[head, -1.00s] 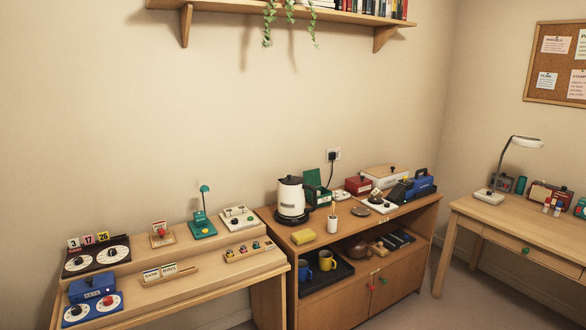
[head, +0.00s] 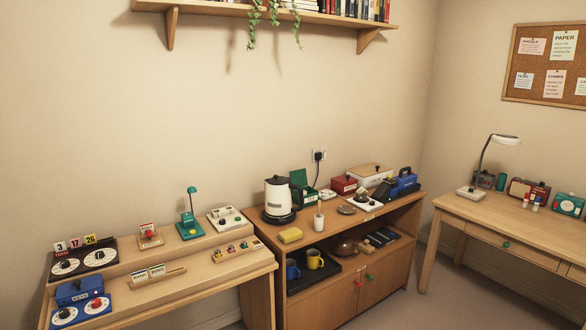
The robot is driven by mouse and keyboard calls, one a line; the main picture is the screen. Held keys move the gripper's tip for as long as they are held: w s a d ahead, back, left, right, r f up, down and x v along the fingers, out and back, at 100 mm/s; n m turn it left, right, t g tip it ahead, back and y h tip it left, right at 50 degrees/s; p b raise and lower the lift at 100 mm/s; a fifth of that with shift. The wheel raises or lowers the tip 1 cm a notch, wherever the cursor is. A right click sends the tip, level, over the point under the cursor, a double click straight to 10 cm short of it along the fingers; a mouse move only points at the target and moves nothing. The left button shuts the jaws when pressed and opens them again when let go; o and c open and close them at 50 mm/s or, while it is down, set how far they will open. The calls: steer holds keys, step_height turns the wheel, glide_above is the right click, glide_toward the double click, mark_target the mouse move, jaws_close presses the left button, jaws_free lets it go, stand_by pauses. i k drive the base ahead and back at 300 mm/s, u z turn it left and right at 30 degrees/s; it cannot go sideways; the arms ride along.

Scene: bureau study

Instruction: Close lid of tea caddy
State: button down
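A green box with its lid raised, which looks like the tea caddy (head: 309,195), stands on the wooden cabinet just right of the white kettle. Its green lid (head: 298,178) stands up at the back left of the box. The kettle's black handle is close to the lid's left edge. The inside of the box is too small to make out. My gripper is not in the head view.
The white kettle (head: 278,195) stands left of the box. A white cup (head: 319,222), a yellow sponge (head: 291,235) and a round grey dish (head: 346,210) are in front. A red box (head: 343,184) stands to the right. Floor (head: 440,290) is clear before the right desk (head: 500,220).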

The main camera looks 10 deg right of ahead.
mark_target(298, 177)
steer(key=z, duration=0.05)
steer(key=i, duration=1)
steer(key=u, duration=0.05)
